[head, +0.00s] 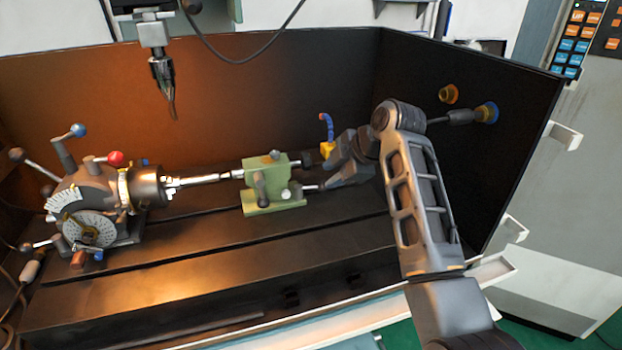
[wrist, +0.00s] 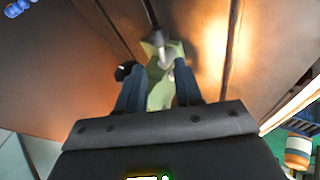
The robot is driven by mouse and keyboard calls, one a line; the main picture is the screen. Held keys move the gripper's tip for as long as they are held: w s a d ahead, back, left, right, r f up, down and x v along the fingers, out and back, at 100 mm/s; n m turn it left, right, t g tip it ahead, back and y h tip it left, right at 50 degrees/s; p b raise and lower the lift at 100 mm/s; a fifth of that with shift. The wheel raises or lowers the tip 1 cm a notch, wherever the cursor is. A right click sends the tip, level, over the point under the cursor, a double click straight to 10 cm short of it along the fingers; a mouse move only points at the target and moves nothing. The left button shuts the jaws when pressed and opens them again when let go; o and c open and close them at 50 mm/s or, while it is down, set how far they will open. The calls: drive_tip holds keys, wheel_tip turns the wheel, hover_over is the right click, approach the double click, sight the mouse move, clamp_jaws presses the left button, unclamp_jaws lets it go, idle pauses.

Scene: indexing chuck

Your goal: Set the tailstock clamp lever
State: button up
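The green tailstock (head: 275,200) stands on the dark bed right of the chuck, holding the end of a shiny bar. A dark grey lever (head: 261,188) hangs roughly upright on its front face; I take it for the clamp lever. My gripper (head: 328,170) is just right of the tailstock. In the wrist view, the two fingers of my gripper (wrist: 158,80) are spread, with the green tailstock (wrist: 160,95) showing between and beyond them. A dark knob (wrist: 123,71) is beside the left fingertip. I cannot tell whether a finger touches anything, and the lever is not clear there.
The indexing head (head: 95,205) with its chuck (head: 148,187) and several ball-ended levers is at the left. A spindle tool (head: 163,75) hangs above. A blue coolant hose (head: 327,127) rises behind my gripper. Dark walls close the back and right; the bed's front is clear.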

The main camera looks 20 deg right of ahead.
sight(317, 187)
drive_tip(key=x, duration=0.7)
drive_tip(key=shift+f, duration=0.15)
drive_tip(key=shift+c, duration=0.4)
clamp_jaws()
